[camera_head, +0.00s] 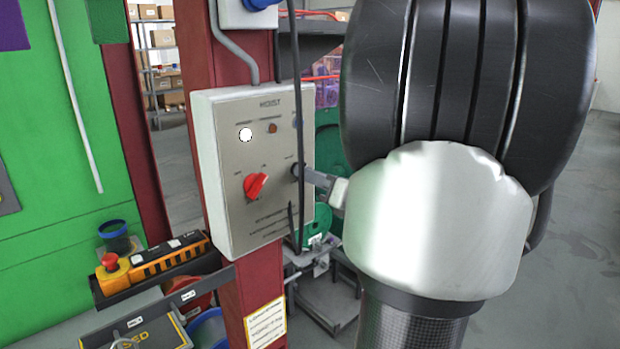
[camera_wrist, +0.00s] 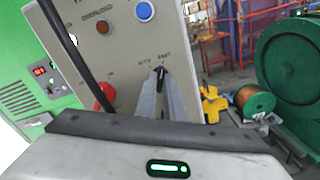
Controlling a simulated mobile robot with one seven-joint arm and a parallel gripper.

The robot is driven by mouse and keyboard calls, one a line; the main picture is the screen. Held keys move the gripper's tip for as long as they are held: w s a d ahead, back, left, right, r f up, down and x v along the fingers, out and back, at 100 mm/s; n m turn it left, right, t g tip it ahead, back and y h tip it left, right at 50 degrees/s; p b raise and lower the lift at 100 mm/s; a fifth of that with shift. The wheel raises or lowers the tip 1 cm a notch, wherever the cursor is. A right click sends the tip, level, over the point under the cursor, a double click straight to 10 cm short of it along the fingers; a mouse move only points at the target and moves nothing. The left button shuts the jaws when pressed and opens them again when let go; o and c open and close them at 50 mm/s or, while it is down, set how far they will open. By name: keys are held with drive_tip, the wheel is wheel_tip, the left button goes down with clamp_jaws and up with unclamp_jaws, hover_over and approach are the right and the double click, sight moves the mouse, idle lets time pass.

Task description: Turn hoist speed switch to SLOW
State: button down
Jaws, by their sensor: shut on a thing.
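The grey hoist control box (camera_head: 230,220) is fixed to a red post in the head view. Its small black speed switch (camera_wrist: 161,74) shows in the wrist view, on the right side of the panel, below small labels that seem to read SLOW and FAST. My gripper (camera_wrist: 160,85) has its two grey fingers closed together on this switch, tips at the panel. In the head view my gripper (camera_head: 308,174) reaches the box from the right, and its tips and the switch are partly hidden by a hanging black cable. I cannot tell clearly which label the switch points to.
A red rotary knob (camera_head: 256,185) sits left of the speed switch. Above are a lit white lamp (camera_head: 245,134), an amber lamp (camera_head: 272,128) and a blue button (camera_wrist: 144,11). The black cable (camera_head: 297,90) hangs before the panel. An orange pendant (camera_head: 160,263) lies at lower left.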

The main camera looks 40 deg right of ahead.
drive_tip(key=shift+f+n+b, duration=0.1)
drive_tip(key=shift+n+b, duration=5.5)
drive_tip(key=shift+b, duration=1.3)
drive_tip(key=c, duration=1.9)
unclamp_jaws()
drive_tip(key=shift+o, duration=0.2)
drive_tip(key=shift+s, duration=0.1)
